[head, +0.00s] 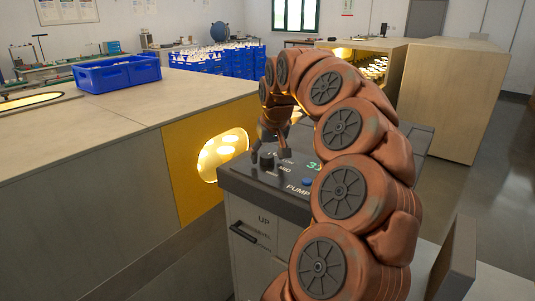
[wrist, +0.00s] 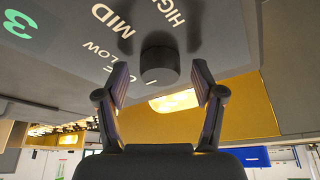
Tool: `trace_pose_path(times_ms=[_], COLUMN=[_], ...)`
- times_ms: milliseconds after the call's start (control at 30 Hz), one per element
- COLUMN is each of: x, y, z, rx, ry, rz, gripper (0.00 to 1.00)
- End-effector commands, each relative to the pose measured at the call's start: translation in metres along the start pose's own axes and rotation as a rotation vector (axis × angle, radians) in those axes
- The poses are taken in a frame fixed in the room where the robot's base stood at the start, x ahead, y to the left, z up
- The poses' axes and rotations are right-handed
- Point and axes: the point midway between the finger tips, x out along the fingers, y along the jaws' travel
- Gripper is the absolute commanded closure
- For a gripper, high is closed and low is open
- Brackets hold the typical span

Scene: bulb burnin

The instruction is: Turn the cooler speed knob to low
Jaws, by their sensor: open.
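The cooler speed knob (head: 267,161) is a dark round knob on the grey top panel (head: 240,178) of a cabinet. In the wrist view the knob (wrist: 159,66) is at upper centre, near printed HIGH, MID and LOW labels. I cannot tell which label the knob points at. My gripper (head: 270,150) is just over the knob, pointing down. In the wrist view my gripper (wrist: 160,82) is open, with one finger on each side of the knob and a visible gap to each.
A blue PUMP button (head: 308,182) and a green display (head: 314,166) are on the same panel, close to my arm. A yellow wall with a lit window (head: 222,154) stands just left of the cabinet. A blue crate (head: 117,73) sits on the bench.

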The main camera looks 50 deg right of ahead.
Motion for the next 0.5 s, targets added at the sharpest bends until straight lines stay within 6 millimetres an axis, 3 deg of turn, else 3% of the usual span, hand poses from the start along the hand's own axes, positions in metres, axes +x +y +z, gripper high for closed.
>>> trace_pose_path(times_ms=[67,500], x=[0.0,-0.0001], y=[-0.0001,-0.0002], z=[-0.0001,-0.0002], rx=[0.0,0.0], ry=[0.0,0.0], rz=[0.0,-0.001], gripper=[0.35,0.81])
